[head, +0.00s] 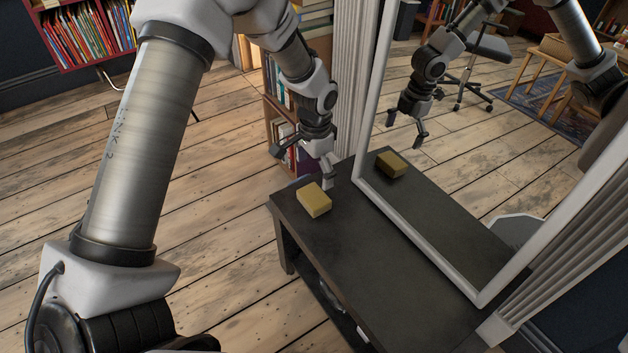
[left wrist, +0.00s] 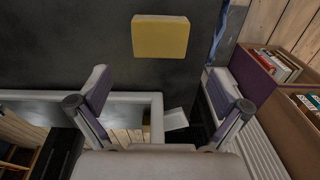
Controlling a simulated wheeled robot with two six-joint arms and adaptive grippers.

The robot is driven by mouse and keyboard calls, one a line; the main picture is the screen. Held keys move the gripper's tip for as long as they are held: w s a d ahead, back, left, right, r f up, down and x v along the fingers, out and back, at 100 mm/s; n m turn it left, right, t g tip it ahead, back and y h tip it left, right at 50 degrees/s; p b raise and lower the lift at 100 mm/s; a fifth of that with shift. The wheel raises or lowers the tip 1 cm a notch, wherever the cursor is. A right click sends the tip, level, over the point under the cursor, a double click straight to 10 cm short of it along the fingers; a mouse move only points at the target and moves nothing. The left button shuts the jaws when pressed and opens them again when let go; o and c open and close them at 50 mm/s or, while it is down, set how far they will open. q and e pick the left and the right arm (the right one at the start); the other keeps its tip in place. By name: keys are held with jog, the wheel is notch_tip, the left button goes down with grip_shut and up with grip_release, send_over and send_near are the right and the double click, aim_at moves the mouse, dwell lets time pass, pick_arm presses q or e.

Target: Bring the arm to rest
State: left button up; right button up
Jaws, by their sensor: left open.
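My left gripper (head: 306,170) is open and empty above the back left corner of a small dark table (head: 370,250). It also shows in the left wrist view (left wrist: 155,76), with its two fingers spread wide and nothing between them. A yellow block (head: 314,202) lies on the table just in front of the gripper, apart from it. In the left wrist view the block (left wrist: 160,37) lies beyond the fingertips. My left arm (head: 137,140) reaches in from the left and bends down to the gripper. My right gripper is not in view.
A white-framed mirror (head: 420,247) stands along the table's back and reflects the block and my arm. A bookcase (head: 283,110) is close behind the gripper. A red bookshelf (head: 85,38) is at the far left. Wooden floor (head: 215,200) is open left of the table.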

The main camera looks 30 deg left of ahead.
pick_arm(q)
notch_tip(320, 180, up, 3)
jog(key=shift+f, duration=0.15)
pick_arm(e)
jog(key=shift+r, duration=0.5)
